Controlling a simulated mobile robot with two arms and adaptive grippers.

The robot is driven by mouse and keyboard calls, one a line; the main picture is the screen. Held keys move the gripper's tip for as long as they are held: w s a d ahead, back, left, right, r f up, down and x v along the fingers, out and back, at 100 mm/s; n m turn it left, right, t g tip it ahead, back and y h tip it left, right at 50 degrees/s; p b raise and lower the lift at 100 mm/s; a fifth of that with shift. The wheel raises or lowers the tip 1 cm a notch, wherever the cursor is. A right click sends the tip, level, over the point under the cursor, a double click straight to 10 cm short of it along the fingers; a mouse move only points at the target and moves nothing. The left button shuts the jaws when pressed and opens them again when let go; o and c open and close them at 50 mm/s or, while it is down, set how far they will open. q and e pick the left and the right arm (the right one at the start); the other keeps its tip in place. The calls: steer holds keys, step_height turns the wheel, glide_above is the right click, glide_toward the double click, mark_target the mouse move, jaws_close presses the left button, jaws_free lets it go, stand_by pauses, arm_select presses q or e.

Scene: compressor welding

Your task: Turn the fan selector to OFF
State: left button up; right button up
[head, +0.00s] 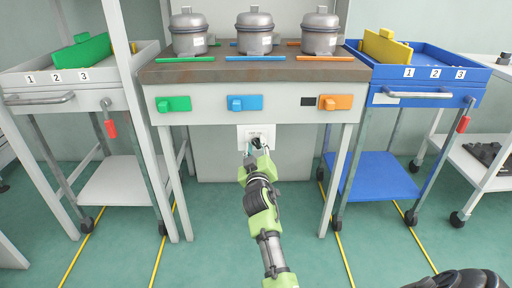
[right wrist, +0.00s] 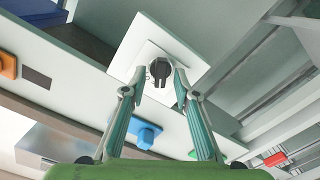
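The fan selector is a dark round knob (right wrist: 159,72) on a square white plate (right wrist: 143,38). The plate also shows in the head view (head: 246,131), below the front of the workbench, with my gripper covering most of the knob. In the right wrist view the knob's grip ridge looks close to upright in the picture, slightly tilted; no OFF marking is readable. My right gripper (right wrist: 159,82) is open, with one fingertip on each side of the knob and small gaps apparently left. It shows in the head view (head: 257,148) at the plate. My left gripper is not in view.
Above the plate is the workbench (head: 215,74) with green, blue (head: 245,103) and orange (head: 336,102) blocks on its front and several grey compressors on top. A white cart (head: 36,101) stands left and a blue cart (head: 420,100) right. Floor shows between them.

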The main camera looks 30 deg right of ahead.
step_height(320, 180, up, 10)
steer(key=shift+f, duration=0.1)
stand_by(0.6)
